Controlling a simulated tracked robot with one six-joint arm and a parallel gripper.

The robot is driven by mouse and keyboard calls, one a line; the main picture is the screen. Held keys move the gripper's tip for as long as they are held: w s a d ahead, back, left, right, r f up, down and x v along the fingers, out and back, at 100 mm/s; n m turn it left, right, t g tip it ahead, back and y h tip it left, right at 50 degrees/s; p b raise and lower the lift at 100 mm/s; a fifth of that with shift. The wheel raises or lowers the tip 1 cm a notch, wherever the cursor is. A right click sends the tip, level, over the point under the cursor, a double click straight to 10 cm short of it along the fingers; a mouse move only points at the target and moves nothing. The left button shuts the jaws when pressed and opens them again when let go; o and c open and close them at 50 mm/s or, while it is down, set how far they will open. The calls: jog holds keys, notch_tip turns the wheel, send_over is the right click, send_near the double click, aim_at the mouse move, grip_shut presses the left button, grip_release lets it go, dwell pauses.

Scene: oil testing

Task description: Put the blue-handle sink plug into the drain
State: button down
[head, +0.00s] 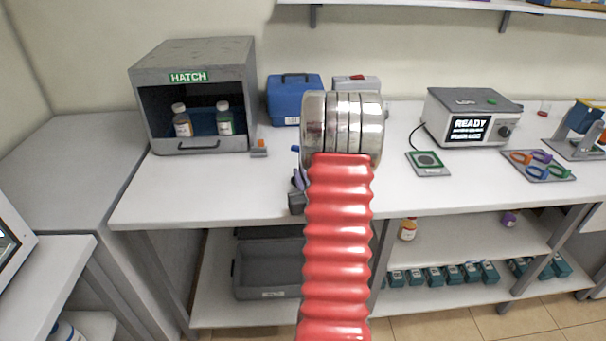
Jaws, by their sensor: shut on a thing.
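My red ribbed arm and its shiny metal joint fill the middle of the head view and hide most of my gripper (297,190). Only small dark grey and purplish parts of it show at the arm's left edge, in front of the bench. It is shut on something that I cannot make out. A small blue bit shows beside the metal joint; I cannot tell what it belongs to. I cannot identify the blue-handle sink plug, and no sink or drain is visible.
The white bench (220,190) has a grey hatch box (193,62) with two bottles, a blue case (294,100), a READY device (473,115) and a tray of coloured rings (538,166). A grey bin (266,270) sits below. The bench's front left is clear.

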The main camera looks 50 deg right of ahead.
jog(key=c, duration=1.9)
grip_release()
jog(key=shift+f, duration=0.1)
jog(key=v, duration=1.2)
